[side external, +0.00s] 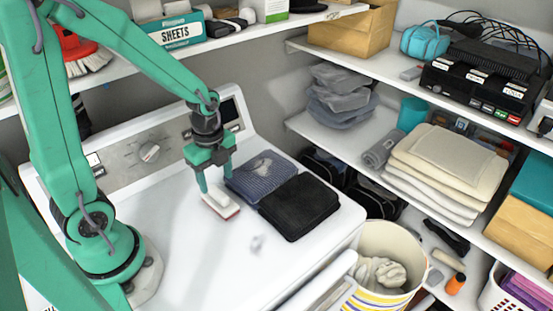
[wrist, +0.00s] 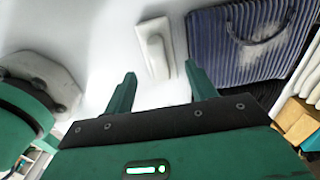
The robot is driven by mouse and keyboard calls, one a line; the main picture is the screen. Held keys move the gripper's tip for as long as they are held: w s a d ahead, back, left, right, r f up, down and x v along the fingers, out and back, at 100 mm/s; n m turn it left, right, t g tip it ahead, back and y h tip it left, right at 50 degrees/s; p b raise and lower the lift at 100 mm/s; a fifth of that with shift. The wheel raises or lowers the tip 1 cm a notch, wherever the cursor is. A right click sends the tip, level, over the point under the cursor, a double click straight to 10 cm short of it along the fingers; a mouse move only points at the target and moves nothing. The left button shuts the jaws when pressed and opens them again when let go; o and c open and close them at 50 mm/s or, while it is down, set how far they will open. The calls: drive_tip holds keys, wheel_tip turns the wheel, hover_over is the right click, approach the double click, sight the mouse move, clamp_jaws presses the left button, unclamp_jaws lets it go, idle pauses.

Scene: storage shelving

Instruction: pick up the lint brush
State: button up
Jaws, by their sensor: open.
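The lint brush (side external: 222,206) is a small white block with a red lower edge, lying on the white machine top just left of the folded cloths. In the wrist view the pale brush (wrist: 154,48) has a raised handle and lies ahead of the gap between my fingertips, with its near end close to that gap. My gripper (side external: 215,184) points down over the brush. The wrist view shows my gripper's two fingers (wrist: 160,73) spread apart with nothing held between them. From these views I cannot tell the exact height of the fingertips above the brush.
A blue ribbed cloth (side external: 262,178) with a grey patch lies close right of the brush, beside a folded black cloth (side external: 299,207). The control panel (side external: 150,152) rises behind. A striped bin (side external: 384,270) stands at the right front. The machine's front top is mostly clear.

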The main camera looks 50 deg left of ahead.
sight(218, 191)
drive_tip(key=shift+f, duration=1.05)
drive_tip(key=shift+s+d+f, duration=0.1)
drive_tip(key=shift+f, duration=2.5)
drive_tip(key=c, duration=0.8)
drive_tip(key=shift+r, duration=0.25)
drive_tip(key=shift+r, duration=1.45)
drive_tip(key=s+d+r, duration=0.1)
drive_tip(key=d+r, duration=0.1)
drive_tip(key=d, duration=0.1)
drive_tip(key=s+d+r, duration=0.2)
drive_tip(key=d+r, duration=0.1)
drive_tip(key=d, duration=0.1)
drive_tip(key=s+d+r, duration=0.1)
drive_tip(key=d+r, duration=0.1)
drive_tip(key=d, duration=0.1)
drive_tip(key=shift+s+d+r, duration=0.3)
drive_tip(key=shift+d+r, duration=0.05)
